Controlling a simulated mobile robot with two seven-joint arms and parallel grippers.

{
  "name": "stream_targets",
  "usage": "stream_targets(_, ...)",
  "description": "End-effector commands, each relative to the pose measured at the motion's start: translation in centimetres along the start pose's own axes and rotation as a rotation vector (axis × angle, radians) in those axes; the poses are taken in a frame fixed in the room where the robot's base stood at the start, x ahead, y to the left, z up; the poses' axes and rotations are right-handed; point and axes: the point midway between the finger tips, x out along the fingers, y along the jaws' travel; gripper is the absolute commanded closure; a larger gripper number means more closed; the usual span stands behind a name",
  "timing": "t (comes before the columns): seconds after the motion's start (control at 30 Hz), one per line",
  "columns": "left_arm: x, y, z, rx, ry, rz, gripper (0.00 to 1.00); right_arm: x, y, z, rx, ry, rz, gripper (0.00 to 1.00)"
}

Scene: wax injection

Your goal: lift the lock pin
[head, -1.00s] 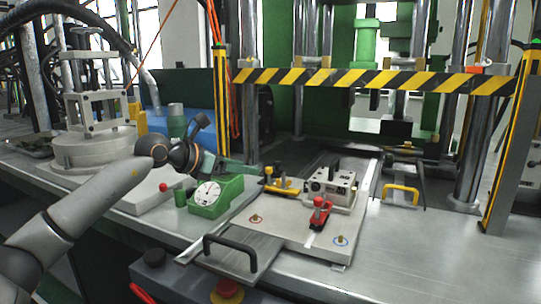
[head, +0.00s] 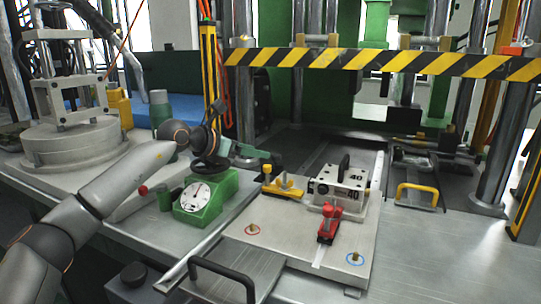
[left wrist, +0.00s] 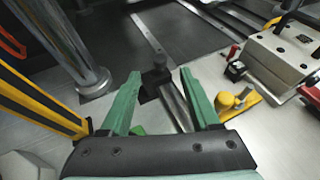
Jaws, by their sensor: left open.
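My left gripper (head: 264,156) is over the back left of the metal plate (head: 285,232), behind the yellow clamp (head: 285,188). In the left wrist view my gripper (left wrist: 162,88) has its two green fingers apart. A dark, knob-topped pin-like part (left wrist: 158,72) shows between the fingers, with a grey bar running from it toward me. I take it for the lock pin but cannot be sure; I cannot tell its height relative to the fingertips. It is not clear in the head view. The yellow clamp, also in the wrist view (left wrist: 232,104), is right of the right finger.
A white block (head: 338,188) with a black handle and a red clamp (head: 328,222) sit on the plate. A green dial gauge (head: 205,197) stands left of it. A yellow-black post (head: 210,85) and striped bar (head: 385,62) are behind. A steel column (left wrist: 78,60) stands left of my fingers.

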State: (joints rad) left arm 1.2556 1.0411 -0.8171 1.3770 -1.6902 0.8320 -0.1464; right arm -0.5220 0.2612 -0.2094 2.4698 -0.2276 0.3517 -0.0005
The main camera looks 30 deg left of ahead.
Motion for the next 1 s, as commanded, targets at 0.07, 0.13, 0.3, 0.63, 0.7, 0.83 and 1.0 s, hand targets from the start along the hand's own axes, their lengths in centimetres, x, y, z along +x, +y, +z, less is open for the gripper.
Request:
stream_targets(0.07,1.8,-0.1,0.0,-0.001,-0.002,-0.002,0.37,0.0,0.0,-0.7,-0.008,0.03,-0.002,0.3)
stream_targets(0.13,3.0,-0.1,0.1,-0.003,-0.003,-0.002,0.37,0.0,0.0,-1.2,-0.014,0.053,-0.004,0.3)
stream_targets(0.3,5.3,0.0,0.0,-0.001,-0.001,0.0,0.37,0.0,0.0,-2.4,-0.028,0.101,-0.008,0.3)
stream_targets(0.63,6.8,0.0,0.1,0.001,-0.002,0.001,0.37,0.0,0.0,-3.4,-0.036,0.137,-0.009,0.3)
stream_targets(0.7,6.8,0.0,0.1,0.001,-0.002,0.001,0.37,0.0,0.0,-3.4,-0.037,0.14,-0.009,0.3)
stream_targets(0.83,6.8,0.0,0.1,0.001,-0.002,0.001,0.37,0.0,0.0,-3.5,-0.038,0.142,-0.01,0.3)
stream_targets(1.0,6.8,0.0,0.1,0.001,-0.001,0.001,0.56,0.1,0.0,-3.5,-0.04,0.145,-0.012,0.3)
